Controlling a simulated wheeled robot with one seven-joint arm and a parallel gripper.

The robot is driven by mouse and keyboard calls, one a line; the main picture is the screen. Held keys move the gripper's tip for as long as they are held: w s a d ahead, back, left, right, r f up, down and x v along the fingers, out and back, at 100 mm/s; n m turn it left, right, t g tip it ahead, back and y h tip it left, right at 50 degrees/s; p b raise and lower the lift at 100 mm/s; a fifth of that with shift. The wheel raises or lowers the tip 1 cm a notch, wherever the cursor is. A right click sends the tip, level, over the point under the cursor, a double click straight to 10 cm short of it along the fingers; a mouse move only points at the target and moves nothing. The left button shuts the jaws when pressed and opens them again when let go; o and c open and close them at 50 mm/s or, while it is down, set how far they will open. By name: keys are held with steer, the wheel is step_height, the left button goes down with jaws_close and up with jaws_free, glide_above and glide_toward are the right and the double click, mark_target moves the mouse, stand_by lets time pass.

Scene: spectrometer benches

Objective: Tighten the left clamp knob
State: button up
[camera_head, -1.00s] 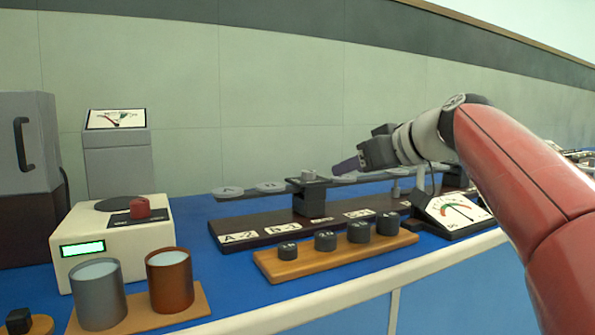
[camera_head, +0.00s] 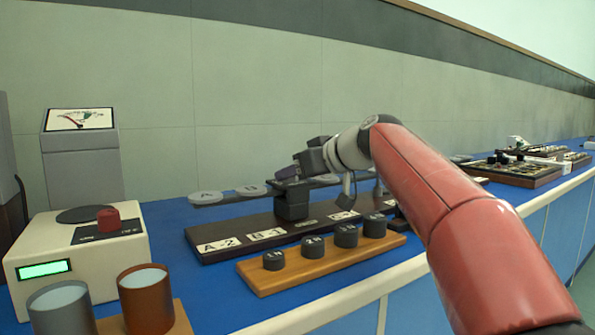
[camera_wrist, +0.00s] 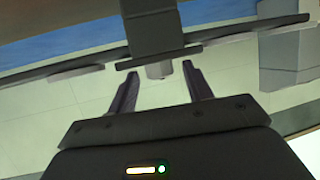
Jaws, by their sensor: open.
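A small light-grey knob (camera_wrist: 158,70) sits on a dark clamp block on the long beam. In the wrist view it lies between my two open fingertips, with a gap on each side. In the head view my gripper (camera_head: 286,172) is above the dark central post (camera_head: 292,204) and hides the knob. The fingers also show in the wrist view (camera_wrist: 158,82), apart and empty. The beam carries round discs marked A and B (camera_head: 252,190) at its left. I cannot tell whether this is the left clamp knob; no second one shows clearly.
A wooden rack (camera_head: 330,266) with several black weights stands in front of the beam's dark base (camera_head: 215,258). At left are a cream box (camera_head: 30,245) with a red knob (camera_head: 108,219), a grey meter (camera_head: 80,160) and two cups. Printed boards (camera_head: 515,170) lie far right.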

steer(key=c, duration=1)
steer(key=shift+o, duration=0.2)
